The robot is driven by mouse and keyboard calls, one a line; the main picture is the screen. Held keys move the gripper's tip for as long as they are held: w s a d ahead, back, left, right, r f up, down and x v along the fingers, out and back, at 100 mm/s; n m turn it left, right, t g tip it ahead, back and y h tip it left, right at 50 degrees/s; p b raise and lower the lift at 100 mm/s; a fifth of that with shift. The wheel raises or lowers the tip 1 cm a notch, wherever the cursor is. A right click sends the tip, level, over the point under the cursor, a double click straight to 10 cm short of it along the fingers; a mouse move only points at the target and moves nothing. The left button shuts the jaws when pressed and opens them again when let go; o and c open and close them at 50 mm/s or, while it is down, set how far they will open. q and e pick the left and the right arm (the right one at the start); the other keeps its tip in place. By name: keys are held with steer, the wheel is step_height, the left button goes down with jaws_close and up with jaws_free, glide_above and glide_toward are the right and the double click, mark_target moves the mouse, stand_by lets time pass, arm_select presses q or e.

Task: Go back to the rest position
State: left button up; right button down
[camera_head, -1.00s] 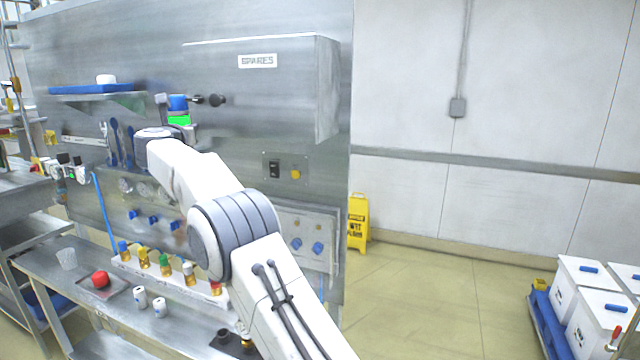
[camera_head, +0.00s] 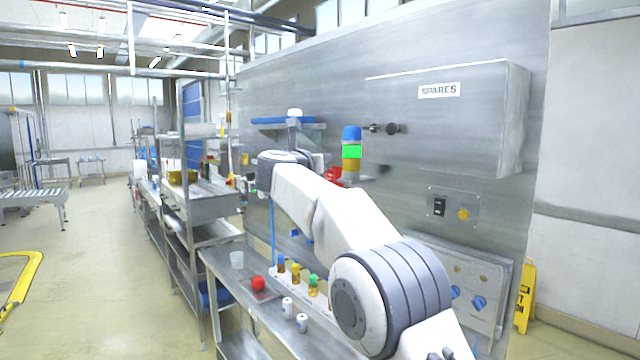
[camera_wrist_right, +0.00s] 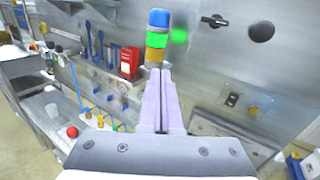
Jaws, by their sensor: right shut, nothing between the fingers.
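My right arm reaches from the lower right toward the steel panel in the head view. Its gripper is largely hidden behind its own links there. In the right wrist view, the right gripper (camera_wrist_right: 161,130) has its two pale fingers together, with nothing between them. A stack light (camera_head: 352,150) with blue, lit green and amber sections stands on the panel. It also shows just beyond the fingertips in the wrist view (camera_wrist_right: 157,38); I cannot tell the exact gap. My left gripper is not in view.
A steel bench (camera_head: 240,293) below holds a red ball-like object (camera_head: 258,284), a clear cup (camera_head: 237,259), white cups (camera_head: 287,307) and several capped bottles (camera_head: 314,286). A SPARES cabinet (camera_head: 450,120) juts from the panel. Open floor (camera_head: 100,270) lies left; a yellow sign (camera_head: 525,297) stands right.

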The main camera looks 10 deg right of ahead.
steer(key=s+d+f+n+g+y, duration=0.1)
steer(key=s+f+n+y, duration=0.25)
steer(key=f+n, duration=0.6)
steer(key=s+f+n+g+y, duration=0.25)
steer(key=s+f+n, duration=0.25)
steer(key=f+n, duration=0.45)
steer(key=s+d+f+n+g+y, duration=0.1)
steer(key=s+f+n+y, duration=0.3)
steer(key=f+n, duration=0.6)
steer(key=s+d+f+n+g, duration=0.25)
steer(key=s+f+n, duration=0.2)
steer(key=s, duration=0.45)
steer(key=s+d+f+n+g+h, duration=0.1)
steer(key=s+f+n+g, duration=0.3)
steer(key=s, duration=0.4)
steer(key=s+d+f+n+g, duration=0.2)
steer(key=s+f+n, duration=0.3)
steer(key=s, duration=0.4)
steer(key=s+a+r+n+g+b, duration=0.2)
steer(key=s+a+n, duration=0.4)
steer(key=s+a, duration=0.7)
steer(key=shift+s+a+r+g+y, duration=0.3)
steer(key=shift+s+a+g+y, duration=0.1)
steer(key=shift+s, duration=0.2)
